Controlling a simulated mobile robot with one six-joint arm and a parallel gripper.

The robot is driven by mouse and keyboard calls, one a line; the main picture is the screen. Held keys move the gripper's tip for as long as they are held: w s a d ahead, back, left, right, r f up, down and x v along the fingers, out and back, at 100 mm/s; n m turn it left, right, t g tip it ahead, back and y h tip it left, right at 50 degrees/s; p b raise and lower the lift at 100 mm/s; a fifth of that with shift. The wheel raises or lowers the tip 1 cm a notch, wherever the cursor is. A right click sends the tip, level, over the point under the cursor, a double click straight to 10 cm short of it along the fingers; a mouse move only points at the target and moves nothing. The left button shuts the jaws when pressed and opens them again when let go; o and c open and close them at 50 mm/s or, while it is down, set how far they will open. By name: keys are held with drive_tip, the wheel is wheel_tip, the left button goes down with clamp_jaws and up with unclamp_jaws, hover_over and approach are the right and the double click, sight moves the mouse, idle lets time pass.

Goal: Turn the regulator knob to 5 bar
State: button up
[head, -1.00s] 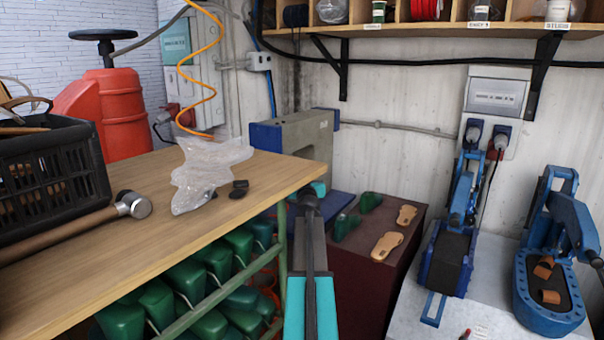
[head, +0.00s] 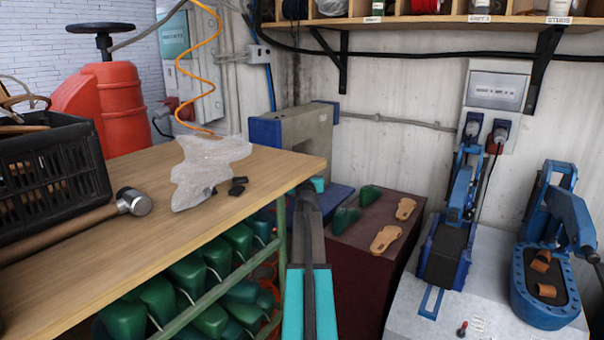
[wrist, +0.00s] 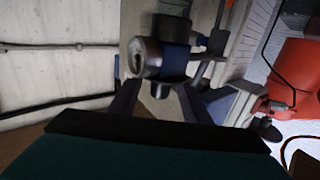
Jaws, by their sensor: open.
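In the wrist view, a regulator-like assembly (wrist: 172,58) shows at top centre, with a blue band, a grey cylinder and a round-faced, gauge-like part (wrist: 138,58). A small dark round part below it may be the knob; I cannot be sure. The dark fingers of my gripper (wrist: 156,103) stand apart, open, on either side of that dark part; contact cannot be told. No scale reading is legible. In the head view, my teal and grey arm points away from me at centre and ends near the bench corner. I cannot make out the regulator there.
The wooden bench (head: 110,265) at left holds a black crate (head: 50,170), a hammer (head: 132,202) and a plastic bag (head: 205,170). A grey and blue machine (head: 300,140) stands behind my arm. Blue presses (head: 450,225) stand at right. An orange coiled hose (head: 182,75) hangs at the back.

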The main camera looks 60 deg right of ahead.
drive_tip(key=shift+a, duration=0.1)
drive_tip(key=b+v, duration=0.2)
drive_tip(key=v, duration=1.1)
drive_tip(key=shift+s+a, duration=0.25)
idle(0.8)
